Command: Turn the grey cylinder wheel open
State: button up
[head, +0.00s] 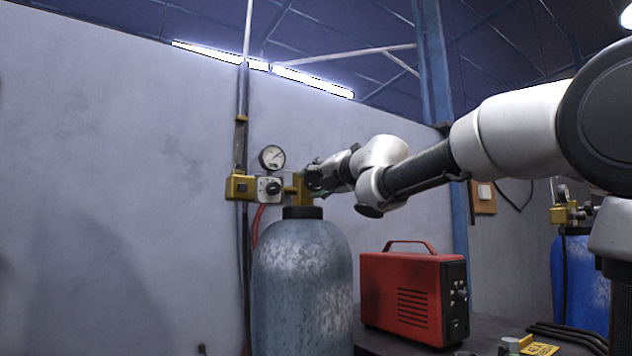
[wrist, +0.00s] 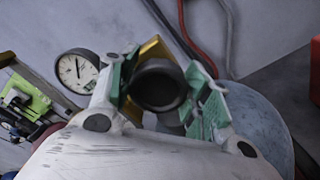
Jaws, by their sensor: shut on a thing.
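The grey cylinder (head: 302,285) stands upright against the wall in the head view, with a brass valve (head: 301,190) on its dark neck. Its dark round wheel (wrist: 160,84) shows in the wrist view between my green-padded fingers. My gripper (head: 313,179) reaches in from the right at the valve, and in the wrist view my gripper (wrist: 163,92) is shut on the wheel, one finger on either side. In the head view the fingers mostly hide the wheel. Part of the cylinder shows at the lower right of the wrist view.
A pressure gauge (head: 272,157) and regulator (head: 270,189) sit left of the valve, with a red hose (head: 257,226) hanging below. A red welder box (head: 413,297) stands on a dark bench right of the cylinder. A blue cylinder (head: 580,282) stands at far right.

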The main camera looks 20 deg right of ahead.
jog(key=shift+f, duration=0.15)
dwell(0.3)
jog(key=o, duration=1)
jog(key=shift+o, duration=0.2)
jog(key=v, duration=1.2)
